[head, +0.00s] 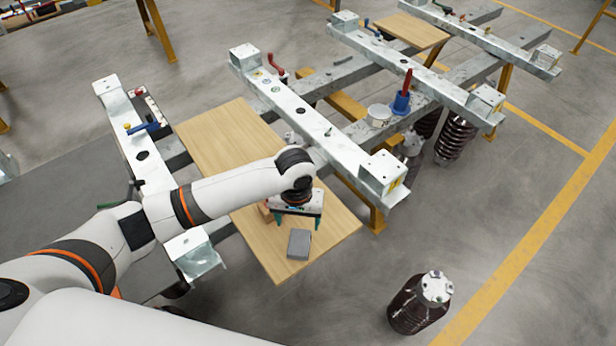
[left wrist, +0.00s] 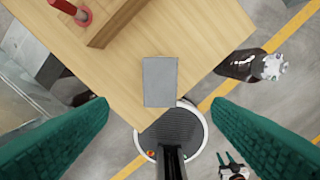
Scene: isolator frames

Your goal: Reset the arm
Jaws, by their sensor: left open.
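My left arm comes in from the left in the head view, and my left gripper (head: 291,220) hangs over the wooden board (head: 215,140), pointing down. Its green fingers are spread apart. In the left wrist view the two fingers of the left gripper (left wrist: 160,135) stand wide apart with nothing between them. A grey block (head: 299,243) lies flat on the board just in front of the fingers; it also shows in the left wrist view (left wrist: 160,82), near the board's corner.
Steel frame beams (head: 320,125) run along both sides of the board. A brown ribbed insulator (head: 420,303) stands on the floor at the right. A wooden block (left wrist: 112,22) lies on the board.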

